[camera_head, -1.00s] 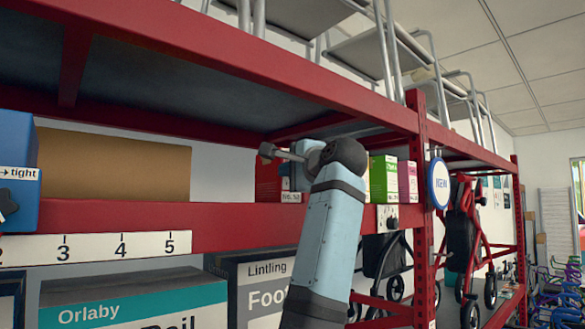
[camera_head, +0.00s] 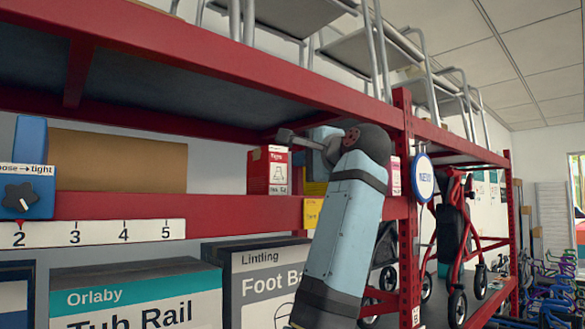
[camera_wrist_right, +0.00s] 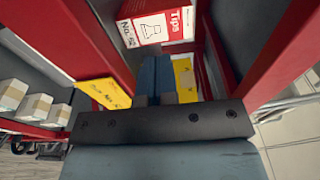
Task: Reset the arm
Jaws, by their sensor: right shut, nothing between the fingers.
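My right arm rises from the bottom of the head view in front of the red shelf rack. Its right gripper (camera_head: 287,136) points left, just under the upper red beam, and is shut and empty. In the right wrist view the gripper (camera_wrist_right: 154,99) shows with its short grey fingers together. A red and white Tips box (camera_head: 268,170) stands on the shelf behind and below the gripper; it also shows at the top of the right wrist view (camera_wrist_right: 158,24). My left gripper is not in view.
The upper red beam (camera_head: 200,60) and the upright (camera_head: 404,200) are close to my arm. A blue knob box (camera_head: 30,190) and a brown carton (camera_head: 115,160) sit at left. Large Tub Rail (camera_head: 140,300) and Foot boxes (camera_head: 262,262) stand below. A red walker (camera_head: 455,230) is at right.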

